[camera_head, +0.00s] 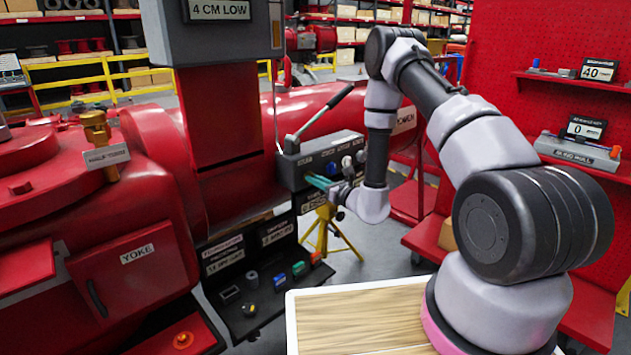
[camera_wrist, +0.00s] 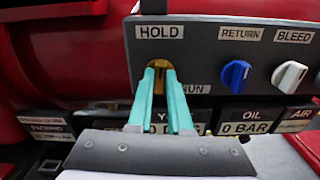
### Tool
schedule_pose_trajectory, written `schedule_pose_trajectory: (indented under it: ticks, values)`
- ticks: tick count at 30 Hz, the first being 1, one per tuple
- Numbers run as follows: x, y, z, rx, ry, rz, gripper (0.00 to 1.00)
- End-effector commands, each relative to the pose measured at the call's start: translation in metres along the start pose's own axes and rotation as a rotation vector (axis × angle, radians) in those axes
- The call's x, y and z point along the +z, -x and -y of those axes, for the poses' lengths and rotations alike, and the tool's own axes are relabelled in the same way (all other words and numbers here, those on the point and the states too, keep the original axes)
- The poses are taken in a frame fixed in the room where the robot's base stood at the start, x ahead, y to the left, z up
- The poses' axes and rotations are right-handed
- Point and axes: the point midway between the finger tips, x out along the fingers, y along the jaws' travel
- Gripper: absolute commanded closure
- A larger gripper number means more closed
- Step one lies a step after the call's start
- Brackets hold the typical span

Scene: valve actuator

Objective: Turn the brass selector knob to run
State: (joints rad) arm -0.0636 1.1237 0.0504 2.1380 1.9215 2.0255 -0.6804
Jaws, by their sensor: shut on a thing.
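The brass selector knob (camera_wrist: 160,79) is on the grey control panel (camera_wrist: 221,62), seen in the wrist view below the HOLD label (camera_wrist: 160,32). The RUN label (camera_wrist: 196,88) is at the knob's lower right and partly covered. My gripper (camera_wrist: 161,72) has its two teal fingers on the left and right sides of the knob, shut on it. The fingers hide much of the knob, so its exact pointing direction is hard to tell. In the head view, my gripper (camera_head: 320,183) reaches the front of the panel (camera_head: 289,171) from the right; the knob is hidden there.
A blue knob (camera_wrist: 235,74) under RETURN and a white knob (camera_wrist: 289,76) under BLEED sit right of the brass knob. A grey lever (camera_head: 322,118) rises above the panel. Gauge labels (camera_wrist: 243,128) lie below it. A wooden-topped table (camera_head: 350,318) stands in front.

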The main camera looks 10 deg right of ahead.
Motion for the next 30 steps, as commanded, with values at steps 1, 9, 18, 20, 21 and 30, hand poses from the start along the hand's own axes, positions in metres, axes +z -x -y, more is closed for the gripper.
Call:
schedule_pose_trajectory:
  ticks: [1,9,18,20,21,30]
  values:
    - [-0.0001,0.0006,0.0011,-0.002,-0.031,0.000,1.00]
    - [-0.0005,0.0008,0.0022,-0.003,-0.261,0.000,1.00]
    - [-0.0011,0.0008,0.0032,-0.002,-0.546,0.000,1.00]
    - [-0.0010,0.0008,0.0035,-0.003,-0.604,0.001,1.00]
    - [-0.0011,0.0008,0.0036,-0.003,-0.642,0.001,1.00]
    - [-0.0026,0.0010,0.0042,-0.003,-0.926,0.000,1.00]
